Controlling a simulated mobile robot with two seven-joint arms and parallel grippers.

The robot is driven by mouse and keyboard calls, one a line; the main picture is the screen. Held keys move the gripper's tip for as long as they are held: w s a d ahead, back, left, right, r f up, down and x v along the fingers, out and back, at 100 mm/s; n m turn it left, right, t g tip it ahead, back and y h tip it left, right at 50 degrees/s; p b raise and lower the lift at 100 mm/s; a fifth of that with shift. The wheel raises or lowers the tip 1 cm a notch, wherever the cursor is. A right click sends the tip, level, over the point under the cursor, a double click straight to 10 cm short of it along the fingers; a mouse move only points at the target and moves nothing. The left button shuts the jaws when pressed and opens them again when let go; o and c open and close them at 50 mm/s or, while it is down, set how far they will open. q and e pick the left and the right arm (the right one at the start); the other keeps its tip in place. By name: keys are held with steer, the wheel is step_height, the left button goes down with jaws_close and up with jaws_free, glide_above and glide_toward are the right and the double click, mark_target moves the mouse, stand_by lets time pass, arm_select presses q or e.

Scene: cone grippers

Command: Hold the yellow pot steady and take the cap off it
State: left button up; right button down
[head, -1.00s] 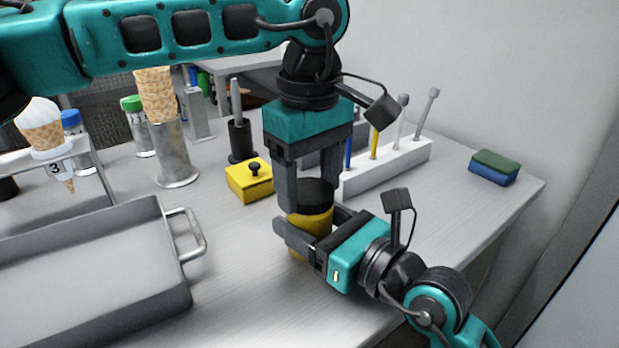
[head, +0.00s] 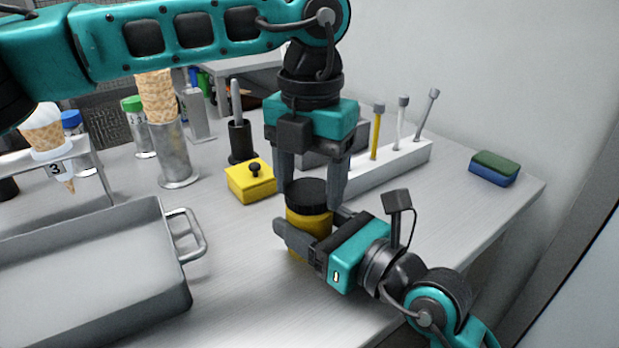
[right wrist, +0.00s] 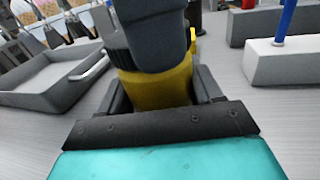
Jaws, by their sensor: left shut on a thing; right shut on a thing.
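The yellow pot (head: 310,222) stands upright on the grey table with its dark ribbed cap (head: 307,194) on top. My right gripper (head: 306,230) is shut around the pot's yellow body from the front right. The right wrist view also shows the pot (right wrist: 160,90) between its fingers. My left gripper (head: 311,188) points straight down from above and is shut on the cap, one finger on each side. In the right wrist view a grey left finger hides much of the cap (right wrist: 118,48). I see no clear gap between cap and pot.
A yellow box with a black knob (head: 251,181) stands left of the pot. A grey tray (head: 165,240) with a handle lies further left. Behind are a white rack (head: 390,167) with upright tools and a metal cup holding cones (head: 177,155). A sponge (head: 494,168) lies right.

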mark_target(310, 190)
arm_select(q)
steer(key=n, duration=0.6)
arm_select(e)
steer(key=shift+f, duration=0.1)
arm_select(q)
steer(key=n, duration=0.5)
steer(key=shift+r, duration=0.2)
steer(key=shift+r, duration=0.95)
steer(key=shift+r, duration=0.1)
steer(key=shift+r, duration=1.9)
arm_select(e)
steer(key=shift+c, duration=0.6)
jaws_free()
